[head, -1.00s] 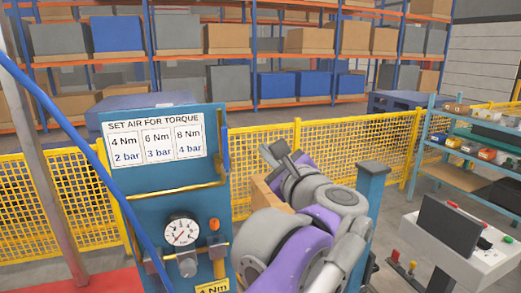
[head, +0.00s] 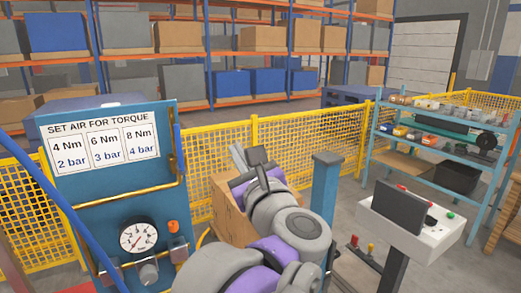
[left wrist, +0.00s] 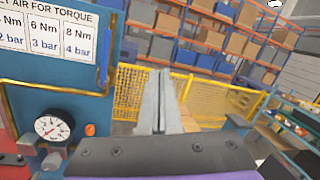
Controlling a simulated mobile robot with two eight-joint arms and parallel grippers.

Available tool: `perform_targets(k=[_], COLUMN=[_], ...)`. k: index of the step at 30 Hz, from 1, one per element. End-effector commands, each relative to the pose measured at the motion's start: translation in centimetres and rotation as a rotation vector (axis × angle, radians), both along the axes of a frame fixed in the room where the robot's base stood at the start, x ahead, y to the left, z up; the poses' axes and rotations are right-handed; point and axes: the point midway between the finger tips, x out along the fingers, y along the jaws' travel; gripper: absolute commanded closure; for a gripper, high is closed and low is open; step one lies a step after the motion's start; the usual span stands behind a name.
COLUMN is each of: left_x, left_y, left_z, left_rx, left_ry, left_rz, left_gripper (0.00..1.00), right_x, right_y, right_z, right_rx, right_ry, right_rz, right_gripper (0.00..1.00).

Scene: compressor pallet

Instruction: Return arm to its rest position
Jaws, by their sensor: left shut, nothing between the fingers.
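My left arm, grey and purple, rises from the bottom of the head view. Its gripper (head: 240,157) points up and away, in front of a cardboard box and the yellow fence. In the left wrist view the two grey fingers (left wrist: 158,100) lie together, shut with nothing between them. The gripper is to the right of the blue air panel (head: 95,200) and apart from it in the picture. My right gripper is not in view.
The panel carries a torque chart (head: 104,143) and a round gauge (head: 138,237). A blue post (head: 325,195) stands just right of my arm. Further right are a control console (head: 412,225) and a teal shelf rack (head: 440,140). A yellow mesh fence (head: 230,140) runs behind.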

Motion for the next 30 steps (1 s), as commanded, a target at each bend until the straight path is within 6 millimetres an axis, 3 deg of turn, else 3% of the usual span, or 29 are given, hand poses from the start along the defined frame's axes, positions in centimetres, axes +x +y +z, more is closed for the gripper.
perform_targets(k=[5,8,11,14,18,22,23,27,30], left_x=[1.2,0.7,-0.6,-2.8,-6.8,-11.3,-12.3,-16.5,-18.5], left_y=[-1.7,-2.9,-3.4,-2.6,0.2,3.9,4.7,8.1,9.5], left_z=[-2.9,-6.9,-12.8,-20.0,-29.6,-37.2,-38.6,-43.5,-45.3], left_rx=[0.688,1.135,1.59,2.035,2.551,2.919,-2.933,-2.624,-2.497], left_ry=[0.113,0.188,0.268,0.346,0.424,0.456,-0.449,-0.355,-0.312], left_rz=[-0.188,-0.278,-0.367,-0.473,-0.664,-0.902,0.945,1.004,1.034], left_gripper=[1.0,1.0,1.0,1.0,1.0,1.0,1.0,1.0,1.0], right_x=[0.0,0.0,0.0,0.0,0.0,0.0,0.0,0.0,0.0], right_y=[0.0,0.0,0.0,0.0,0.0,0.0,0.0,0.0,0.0], right_z=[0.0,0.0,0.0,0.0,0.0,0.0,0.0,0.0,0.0], right_rx=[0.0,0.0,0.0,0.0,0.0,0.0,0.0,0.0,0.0], right_ry=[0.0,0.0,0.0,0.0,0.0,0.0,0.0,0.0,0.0], right_rz=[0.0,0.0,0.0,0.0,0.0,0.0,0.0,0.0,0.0], right_gripper=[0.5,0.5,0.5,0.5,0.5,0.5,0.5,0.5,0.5])
